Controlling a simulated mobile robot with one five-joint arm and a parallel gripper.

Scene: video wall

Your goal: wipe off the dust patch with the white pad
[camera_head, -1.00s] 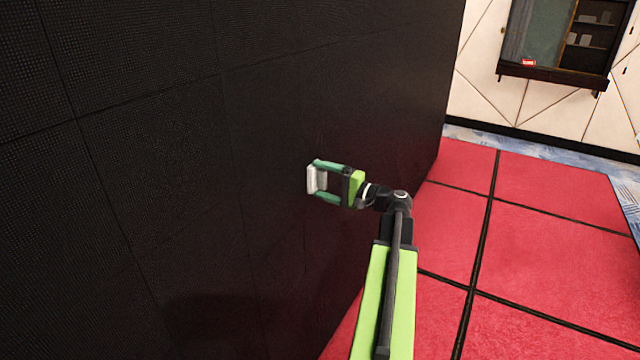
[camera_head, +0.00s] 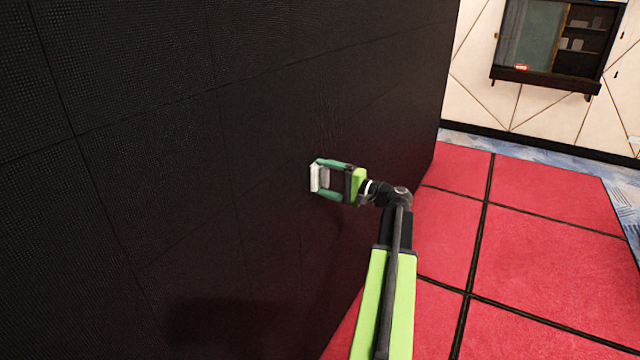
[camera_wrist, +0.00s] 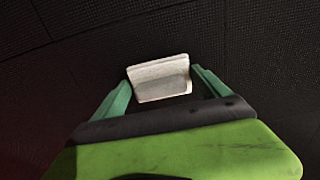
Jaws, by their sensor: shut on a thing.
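The white pad (camera_head: 315,178) is a small pale block held between the green fingers of my gripper (camera_head: 322,179), in front of the black video wall (camera_head: 150,170). In the wrist view the pad (camera_wrist: 160,80) sits between the two fingertips, its broad side towards the dark panel. I cannot tell whether the pad touches the wall. I cannot make out the dust patch for sure; faint streaks show on the wall just above my gripper in the head view.
Red floor tiles (camera_head: 540,255) with dark seams lie to the right of the wall and look clear. A dark wall cabinet (camera_head: 550,45) hangs on the pale far wall. A blue patterned floor strip (camera_head: 520,147) runs before it.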

